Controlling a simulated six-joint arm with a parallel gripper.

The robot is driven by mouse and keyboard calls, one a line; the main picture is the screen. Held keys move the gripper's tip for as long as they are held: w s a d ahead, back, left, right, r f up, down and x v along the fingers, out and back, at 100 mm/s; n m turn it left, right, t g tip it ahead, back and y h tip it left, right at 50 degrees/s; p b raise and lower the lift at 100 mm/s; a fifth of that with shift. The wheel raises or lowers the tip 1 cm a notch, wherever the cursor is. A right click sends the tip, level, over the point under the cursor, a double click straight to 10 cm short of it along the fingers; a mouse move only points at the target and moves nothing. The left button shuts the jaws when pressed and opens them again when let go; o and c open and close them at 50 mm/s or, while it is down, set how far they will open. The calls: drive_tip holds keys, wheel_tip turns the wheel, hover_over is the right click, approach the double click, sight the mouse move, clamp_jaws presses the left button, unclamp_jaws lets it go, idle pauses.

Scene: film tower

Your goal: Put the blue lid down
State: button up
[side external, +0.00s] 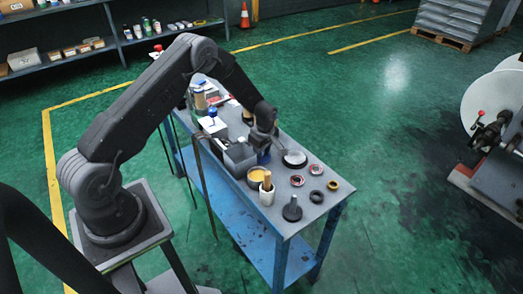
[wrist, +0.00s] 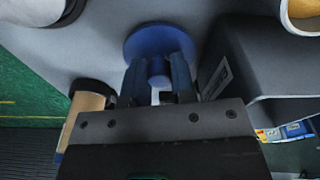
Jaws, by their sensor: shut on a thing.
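The blue lid (wrist: 155,38) is a round blue disc with a small knob on its underside-facing-me side in the wrist view. My gripper (wrist: 158,68) is shut on that knob, one finger on each side. In the side view my gripper (side external: 264,132) is over the middle of the grey-topped table, beside the grey bin, and a bit of blue (side external: 263,158) shows below it. I cannot tell whether the lid touches the table top.
A grey bin (side external: 240,160) stands close beside the lid. A yellow-filled cup (side external: 256,175), a white pot (side external: 267,196), a dark knobbed piece (side external: 292,210), a black ring (side external: 316,196) and a white-and-black round piece (side external: 294,158) stand toward the table's near end (side external: 282,228).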

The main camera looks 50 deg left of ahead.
drive_tip(key=o, duration=0.9)
wheel_tip(320, 180, up, 12)
drive_tip(key=d, duration=0.1)
wheel_tip(320, 180, up, 10)
drive_tip(key=m+t, duration=0.1)
drive_tip(key=m, duration=0.3)
hover_over(264, 158)
drive_tip(key=s+d, duration=0.2)
drive_tip(key=d, duration=0.2)
drive_tip(key=s+d+r+m+t, duration=0.2)
drive_tip(key=s+d+r+m, duration=0.4)
drive_tip(key=r, duration=0.3)
drive_tip(key=s+d+r+m+t, duration=0.1)
drive_tip(key=s+d+m, duration=0.1)
drive_tip(key=s, duration=0.4)
drive_tip(key=s+d+r+m+t+h, duration=0.1)
drive_tip(key=s+d+r+m, duration=0.1)
drive_tip(key=s+m, duration=0.2)
drive_tip(key=s+d+r+m, duration=0.2)
drive_tip(key=s+d+m, duration=0.1)
drive_tip(key=s, duration=0.7)
drive_tip(key=shift+s+r+m+t, duration=0.15)
drive_tip(key=shift+r+m+t, duration=0.1)
drive_tip(key=shift+m+t, duration=0.25)
